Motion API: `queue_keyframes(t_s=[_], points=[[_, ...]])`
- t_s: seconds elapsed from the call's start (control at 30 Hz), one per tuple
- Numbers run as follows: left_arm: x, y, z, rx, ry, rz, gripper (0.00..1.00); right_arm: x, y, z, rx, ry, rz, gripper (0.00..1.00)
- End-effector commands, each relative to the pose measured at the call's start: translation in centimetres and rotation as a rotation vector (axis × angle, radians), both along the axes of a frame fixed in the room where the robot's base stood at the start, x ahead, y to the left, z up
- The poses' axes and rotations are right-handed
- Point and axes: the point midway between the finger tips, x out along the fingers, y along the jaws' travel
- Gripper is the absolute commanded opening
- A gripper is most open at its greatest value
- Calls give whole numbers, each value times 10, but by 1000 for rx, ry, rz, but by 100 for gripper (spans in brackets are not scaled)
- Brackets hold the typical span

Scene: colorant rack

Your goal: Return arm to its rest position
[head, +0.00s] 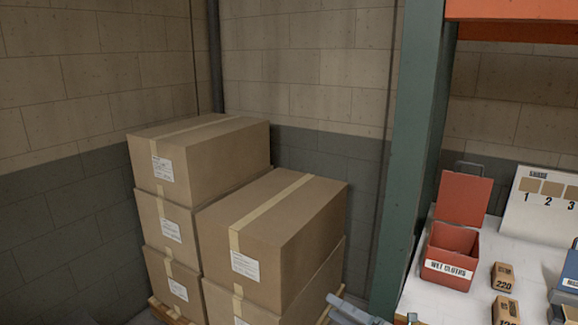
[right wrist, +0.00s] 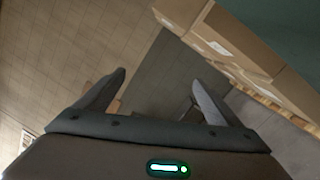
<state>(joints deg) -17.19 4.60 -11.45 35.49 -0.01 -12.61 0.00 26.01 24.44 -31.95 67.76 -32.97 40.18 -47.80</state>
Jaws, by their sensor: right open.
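My right gripper (right wrist: 159,80) shows in the right wrist view with its two dark fingers spread apart and nothing between them. In the head view, only a small grey part of the right gripper (head: 352,313) shows at the bottom edge, in front of the cardboard boxes and left of the white shelf. My left gripper is not in either view.
Cardboard boxes (head: 270,215) are stacked on a pallet in the corner. A green rack post (head: 412,150) stands right of them. The white shelf (head: 430,299) holds an open red bin (head: 447,268) labelled WET CLOTHS, sanding blocks (head: 503,277) and a numbered board (head: 535,215).

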Motion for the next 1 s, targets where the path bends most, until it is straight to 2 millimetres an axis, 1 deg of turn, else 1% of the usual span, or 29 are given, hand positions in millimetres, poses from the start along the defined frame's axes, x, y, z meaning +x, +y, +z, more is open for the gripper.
queue_keyframes(t_s=[0.03, 0.07, 0.1, 0.17, 0.2, 0.23, 0.27, 0.3, 0.37, 0.4, 0.47, 0.5, 0.57, 0.6, 0.67, 0.7, 0.77, 0.8, 0.87, 0.9, 0.97, 1.0], points=[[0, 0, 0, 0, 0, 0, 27, -2, -8, -32, 47, 100, -54, 88], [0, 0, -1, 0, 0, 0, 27, -2, -14, -48, 74, 154, -87, 88], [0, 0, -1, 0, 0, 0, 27, -5, -20, -70, 108, 225, -129, 88], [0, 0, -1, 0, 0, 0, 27, -10, -31, -102, 158, 326, -189, 88], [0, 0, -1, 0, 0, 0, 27, -15, -38, -123, 190, 391, -229, 88], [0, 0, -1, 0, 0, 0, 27, -19, -42, -139, 213, 438, -259, 88], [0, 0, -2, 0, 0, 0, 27, -23, -47, -154, 237, 485, -287, 88], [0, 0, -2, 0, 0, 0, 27, -31, -54, -175, 265, 544, -327, 88], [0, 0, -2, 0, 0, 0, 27, -43, -63, -206, 308, 631, -383, 88], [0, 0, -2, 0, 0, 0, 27, -52, -69, -226, 336, 687, -422, 88], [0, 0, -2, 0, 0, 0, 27, -68, -77, -255, 376, 768, -478, 88], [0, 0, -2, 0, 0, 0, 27, -80, -82, -274, 402, 822, -516, 88], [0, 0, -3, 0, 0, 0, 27, -98, -90, -302, 439, 897, -572, 88], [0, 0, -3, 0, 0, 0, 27, -111, -95, -320, 463, 948, -611, 88], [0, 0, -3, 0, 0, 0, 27, -133, -101, -346, 498, 1020, -666, 88], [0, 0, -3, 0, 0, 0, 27, -147, -105, -363, 523, 1066, -703, 88], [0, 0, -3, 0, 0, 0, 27, -170, -111, -387, 556, 1133, -760, 88], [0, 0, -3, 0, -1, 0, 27, -187, -114, -403, 578, 1179, -798, 88], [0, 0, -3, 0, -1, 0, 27, -212, -118, -425, 609, 1242, -856, 88], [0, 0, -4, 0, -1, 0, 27, -230, -122, -439, 631, 1285, -894, 88], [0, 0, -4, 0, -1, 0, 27, -257, -125, -460, 659, 1345, -952, 88], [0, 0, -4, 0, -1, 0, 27, -276, -127, -473, 681, 1385, -990, 88]])
